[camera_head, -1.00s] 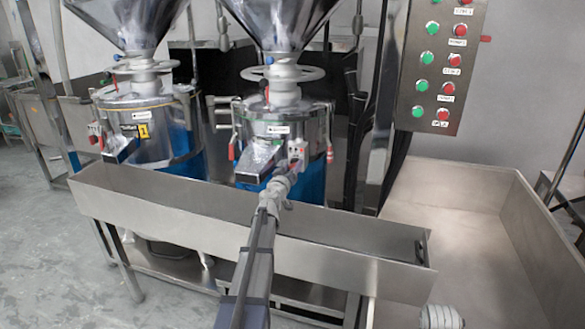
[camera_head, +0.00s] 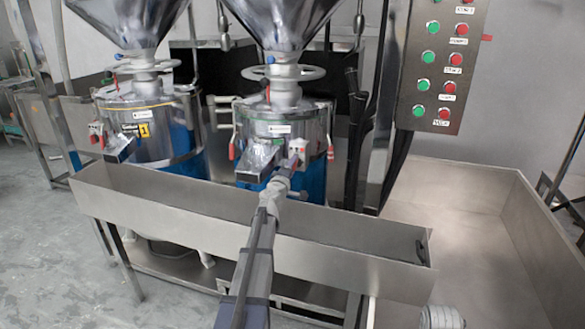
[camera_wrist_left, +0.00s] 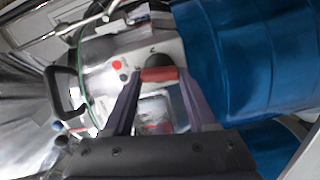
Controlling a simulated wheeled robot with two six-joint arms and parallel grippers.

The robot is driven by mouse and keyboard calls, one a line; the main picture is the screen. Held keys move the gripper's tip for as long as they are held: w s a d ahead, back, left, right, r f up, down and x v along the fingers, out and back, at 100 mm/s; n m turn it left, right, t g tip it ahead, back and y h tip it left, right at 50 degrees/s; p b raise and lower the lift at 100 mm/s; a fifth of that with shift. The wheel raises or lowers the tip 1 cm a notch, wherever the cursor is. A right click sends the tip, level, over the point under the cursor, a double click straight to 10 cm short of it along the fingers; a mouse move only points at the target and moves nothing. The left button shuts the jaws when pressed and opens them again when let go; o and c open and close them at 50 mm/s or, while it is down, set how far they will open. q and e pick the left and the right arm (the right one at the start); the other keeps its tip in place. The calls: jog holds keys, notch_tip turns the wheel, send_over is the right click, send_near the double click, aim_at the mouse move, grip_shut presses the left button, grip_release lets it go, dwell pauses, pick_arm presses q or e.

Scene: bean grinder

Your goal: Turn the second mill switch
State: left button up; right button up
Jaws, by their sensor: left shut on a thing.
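The second mill (camera_head: 270,130) is the right one of two steel mills with blue lower bodies. Its switch box (camera_head: 300,148) is a small pale box on the front right of the drum. My left gripper (camera_head: 292,164) reaches up to this box from the front. In the left wrist view the switch (camera_wrist_left: 160,74) shows as a red bar on a dark round base. The fingertips (camera_wrist_left: 158,75) lie at both sides of the red bar, shut on it. In the head view the gripper partly hides the switch.
The first mill (camera_head: 155,125) stands to the left. A long steel trough (camera_head: 330,237) lies under my left arm. A control panel (camera_head: 440,65) with green and red buttons is at the upper right, above a wide steel bin (camera_head: 455,215).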

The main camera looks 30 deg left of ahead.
pick_arm(q)
jog(key=shift+n, duration=1)
jog(key=o, duration=1.4)
jog(key=shift+c, duration=0.2)
jog(key=shift+s, duration=0.15)
jog(key=v, duration=0.7)
jog(key=shift+s, duration=0.3)
jog(key=shift+f, duration=0.1)
